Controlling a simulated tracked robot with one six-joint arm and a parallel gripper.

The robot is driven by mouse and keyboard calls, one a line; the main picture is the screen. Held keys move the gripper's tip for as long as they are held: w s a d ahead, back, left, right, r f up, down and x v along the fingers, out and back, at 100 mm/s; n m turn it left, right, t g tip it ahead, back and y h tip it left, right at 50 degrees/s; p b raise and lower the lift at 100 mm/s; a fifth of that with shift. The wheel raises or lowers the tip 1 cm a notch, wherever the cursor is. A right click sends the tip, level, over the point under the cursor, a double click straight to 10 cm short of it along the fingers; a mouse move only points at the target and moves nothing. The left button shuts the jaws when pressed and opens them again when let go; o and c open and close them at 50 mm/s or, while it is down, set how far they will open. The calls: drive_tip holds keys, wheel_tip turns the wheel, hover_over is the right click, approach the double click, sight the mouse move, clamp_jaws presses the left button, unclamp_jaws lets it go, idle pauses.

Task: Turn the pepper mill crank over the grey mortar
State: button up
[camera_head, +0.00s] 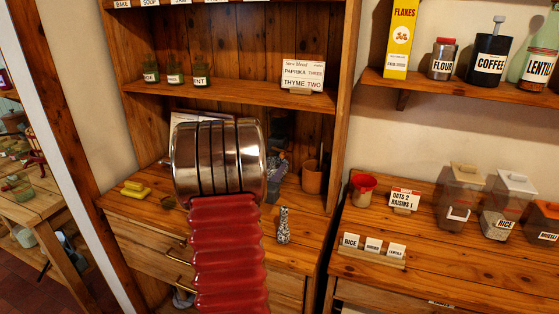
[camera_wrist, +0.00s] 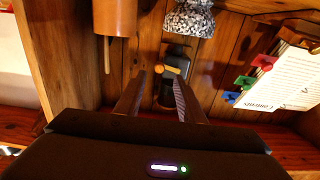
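In the wrist view, which looks upside down, a dark upright object with a brass-coloured bar, apparently the pepper mill and its crank (camera_wrist: 172,70), stands just past my fingertips. The grey speckled mortar (camera_wrist: 190,20) is at the top of that view, in line with the mill. My gripper (camera_wrist: 158,78) has its two dark fingers apart. The bar is between and beyond the tips, nearer the right finger; I cannot tell whether they touch.
A brown pot (camera_head: 312,178) stands right of the mortar. A tabbed page stand (camera_wrist: 285,80) is at the right in the wrist view. A speckled bottle (camera_head: 283,226) stands near the counter's front. Yellow blocks (camera_head: 135,190) lie at left. A shelf with jars (camera_head: 200,76) is above.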

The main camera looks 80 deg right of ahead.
sight(282, 157)
drive_tip(key=d, duration=0.7)
drive_tip(key=shift+s, duration=0.35)
drive_tip(key=shift+c, duration=0.4)
clamp_jaws()
